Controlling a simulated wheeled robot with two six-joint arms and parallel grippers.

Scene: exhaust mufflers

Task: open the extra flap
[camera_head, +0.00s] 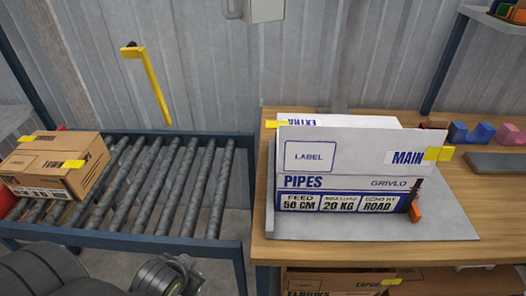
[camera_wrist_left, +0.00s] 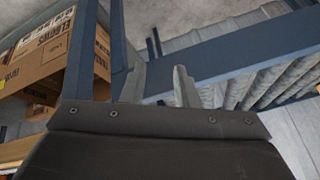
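A white and blue "PIPES" carton (camera_head: 345,200) stands on a grey mat on the wooden bench in the head view. Its front flap, marked "MAIN" (camera_head: 350,150), stands upright with a yellow tab. Behind it, the flap marked "EXTRA" (camera_head: 330,121) shows only its upper part, with upside-down lettering and a yellow tab (camera_head: 276,124) at its left end. The main flap hides the rest. My left gripper (camera_wrist_left: 160,85) is low by the roller conveyor, away from the carton; its two grey fingers look apart and empty in the left wrist view. My right gripper is not visible.
A brown carton (camera_head: 55,165) sits on the roller conveyor (camera_head: 190,190) at left. An orange-handled tool (camera_head: 416,208) is by the carton's right end. A brown "ELBOWS" carton (camera_head: 335,285) sits below the bench (camera_head: 262,215). A blue post and rail are close to my left gripper.

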